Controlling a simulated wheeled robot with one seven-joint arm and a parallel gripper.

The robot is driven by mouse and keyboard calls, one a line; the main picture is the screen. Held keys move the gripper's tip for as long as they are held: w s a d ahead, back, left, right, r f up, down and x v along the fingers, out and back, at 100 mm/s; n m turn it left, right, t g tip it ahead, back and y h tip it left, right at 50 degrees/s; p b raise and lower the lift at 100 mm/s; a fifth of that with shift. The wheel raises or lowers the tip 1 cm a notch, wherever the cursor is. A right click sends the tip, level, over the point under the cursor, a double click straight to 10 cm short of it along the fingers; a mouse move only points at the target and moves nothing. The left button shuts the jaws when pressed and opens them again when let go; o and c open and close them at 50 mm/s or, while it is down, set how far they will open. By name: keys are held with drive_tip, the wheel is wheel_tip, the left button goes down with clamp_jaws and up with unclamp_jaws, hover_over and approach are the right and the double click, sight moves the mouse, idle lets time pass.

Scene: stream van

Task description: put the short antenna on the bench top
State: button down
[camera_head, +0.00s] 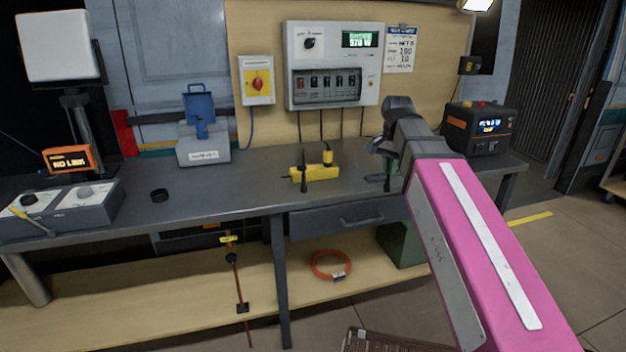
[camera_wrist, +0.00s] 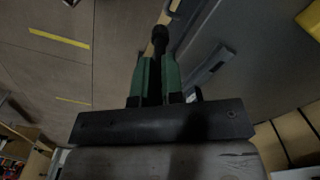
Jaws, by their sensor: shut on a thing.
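My gripper (camera_wrist: 157,78) has green fingers shut on a slim black piece with a rounded tip, which looks like the short antenna (camera_wrist: 160,38), in the wrist view. The fingers hide its middle. In the head view, my gripper (camera_head: 376,178) hangs low at the front right part of the bench top (camera_head: 250,193), and the held piece is hard to make out against my dark wrist. Whether it touches the bench top cannot be told.
A yellow power strip (camera_head: 316,174) with a yellow plug and a dark upright stick lies left of my gripper. A black power unit (camera_head: 480,128) stands at right.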

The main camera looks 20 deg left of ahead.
drive_tip(key=s+a+r+m, duration=0.2)
drive_tip(key=s+a+r, duration=0.2)
drive_tip(key=a, duration=0.4)
drive_tip(key=s+a+r+m, duration=0.2)
drive_tip(key=s+a+r, duration=0.2)
drive_tip(key=a, duration=0.3)
drive_tip(key=shift+w+a+f, duration=0.25)
drive_tip(key=shift+w+f, duration=1.5)
drive_tip(key=shift+w, duration=0.15)
drive_tip(key=shift+w+a+f, duration=0.25)
drive_tip(key=shift+w+f, duration=1.55)
drive_tip(key=shift+w, duration=0.05)
drive_tip(key=shift+w+a+f, duration=0.25)
drive_tip(key=shift+w+f, duration=1.5)
drive_tip(key=shift+w, duration=0.15)
drive_tip(key=shift+f, duration=0.15)
drive_tip(key=c, duration=1.2)
unclamp_jaws()
drive_tip(key=shift+c, duration=0.2)
wheel_tip(320, 180, up, 12)
